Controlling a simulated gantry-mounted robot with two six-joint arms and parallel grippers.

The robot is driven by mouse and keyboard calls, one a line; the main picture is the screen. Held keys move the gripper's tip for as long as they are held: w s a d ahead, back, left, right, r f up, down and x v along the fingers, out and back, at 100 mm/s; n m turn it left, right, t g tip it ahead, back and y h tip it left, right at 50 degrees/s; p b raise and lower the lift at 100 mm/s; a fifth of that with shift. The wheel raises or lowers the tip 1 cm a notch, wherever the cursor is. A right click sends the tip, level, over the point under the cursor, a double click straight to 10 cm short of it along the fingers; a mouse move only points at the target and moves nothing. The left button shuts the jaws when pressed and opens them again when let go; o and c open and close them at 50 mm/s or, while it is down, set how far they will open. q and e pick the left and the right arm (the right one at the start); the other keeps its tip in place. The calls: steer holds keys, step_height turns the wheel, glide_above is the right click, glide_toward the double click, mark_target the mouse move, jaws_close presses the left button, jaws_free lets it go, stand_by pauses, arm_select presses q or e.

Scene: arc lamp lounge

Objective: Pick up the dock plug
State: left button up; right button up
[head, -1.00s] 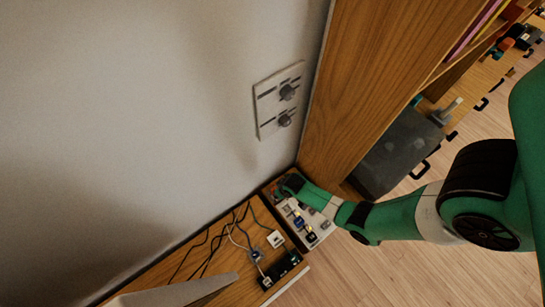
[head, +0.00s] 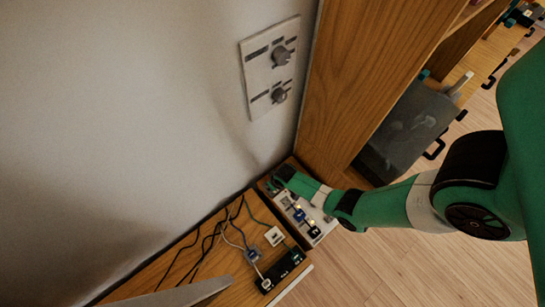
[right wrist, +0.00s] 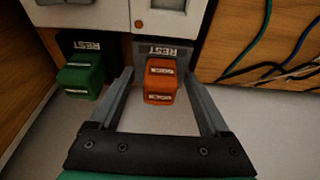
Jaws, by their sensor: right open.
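An orange plug (right wrist: 161,82) with small white labels sits under a "REST" marking in the right wrist view. A green plug (right wrist: 80,76) sits under another "REST" marking to its left. The labels are too blurred to read, so I cannot tell by name which is the dock plug. My right gripper (right wrist: 158,78) is open, with one finger on each side of the orange plug in the picture. I cannot tell whether the fingers touch it. In the head view my right gripper (head: 284,178) is small and dark at the corner; the plugs cannot be made out there. My left gripper is not in view.
A white panel (right wrist: 108,15) stands just beyond the plugs. Loose cables (right wrist: 285,60) run at the right. In the head view a black power strip (head: 279,272) lies on the wooden surface. A wall plate with knobs (head: 270,67) and a wooden cabinet side (head: 350,75) flank the corner.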

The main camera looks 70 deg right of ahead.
jaws_close()
stand_by(0.4)
steer(key=shift+r+p, duration=0.2)
steer(key=shift+p, duration=0.1)
